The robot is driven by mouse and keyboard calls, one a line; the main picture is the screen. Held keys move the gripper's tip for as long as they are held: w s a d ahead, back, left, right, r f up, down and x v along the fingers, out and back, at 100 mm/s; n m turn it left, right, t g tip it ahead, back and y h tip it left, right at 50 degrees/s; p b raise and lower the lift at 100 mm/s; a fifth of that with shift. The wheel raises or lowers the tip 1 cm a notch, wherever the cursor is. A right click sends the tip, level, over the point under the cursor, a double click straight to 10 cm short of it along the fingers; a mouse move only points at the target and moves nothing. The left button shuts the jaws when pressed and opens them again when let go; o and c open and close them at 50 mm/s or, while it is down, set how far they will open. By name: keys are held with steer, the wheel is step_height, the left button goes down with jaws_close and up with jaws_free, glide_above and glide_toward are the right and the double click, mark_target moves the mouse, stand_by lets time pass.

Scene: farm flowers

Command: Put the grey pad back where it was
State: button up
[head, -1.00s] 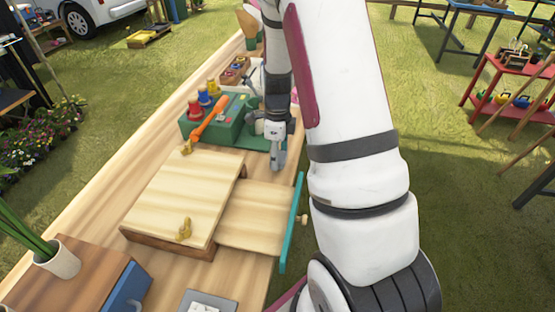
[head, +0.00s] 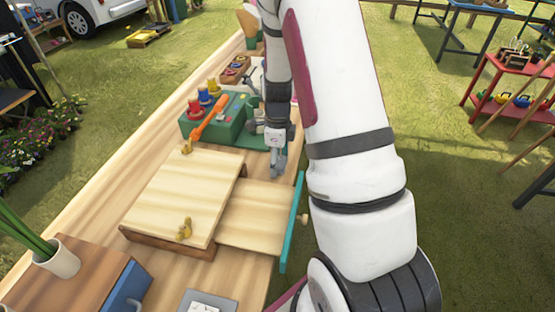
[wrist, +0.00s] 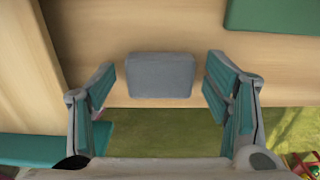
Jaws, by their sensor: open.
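The grey pad (wrist: 161,76) is a rounded grey block lying on the wooden table near its edge, seen in the wrist view. My gripper (wrist: 160,82) is open, with one teal-lined finger on each side of the pad and a visible gap on both sides. In the head view my gripper (head: 277,168) points down over the table, between the green box and the pulled-out board. I cannot make out the pad there; my gripper hides that spot.
A green box (head: 222,130) with coloured knobs and an orange handle stands just beyond my gripper. A wooden box (head: 180,195) with a pulled-out board (head: 255,215) and teal front (head: 291,225) is nearer. Grass lies past the table edge.

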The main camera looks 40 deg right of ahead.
steer(key=s+a+r+n, duration=0.1)
steer(key=a+r+n, duration=0.15)
steer(key=r, duration=0.65)
steer(key=s+a+r+n, duration=0.1)
steer(key=a+r+n, duration=0.15)
steer(key=r, duration=0.65)
steer(key=s+a+r+n+t, duration=0.1)
steer(key=s+a+r+n, duration=0.4)
steer(key=s+n, duration=0.5)
steer(key=s+a+r+n+t, duration=0.2)
steer(key=s+a+r+n, duration=0.3)
steer(key=s+a+n, duration=0.4)
steer(key=s+n, duration=0.1)
steer(key=n, duration=0.3)
steer(key=shift+s+a+r+p, duration=0.2)
steer(key=shift+s+r+p, duration=0.1)
steer(key=shift+s+p, duration=0.05)
steer(key=shift+t, duration=0.3)
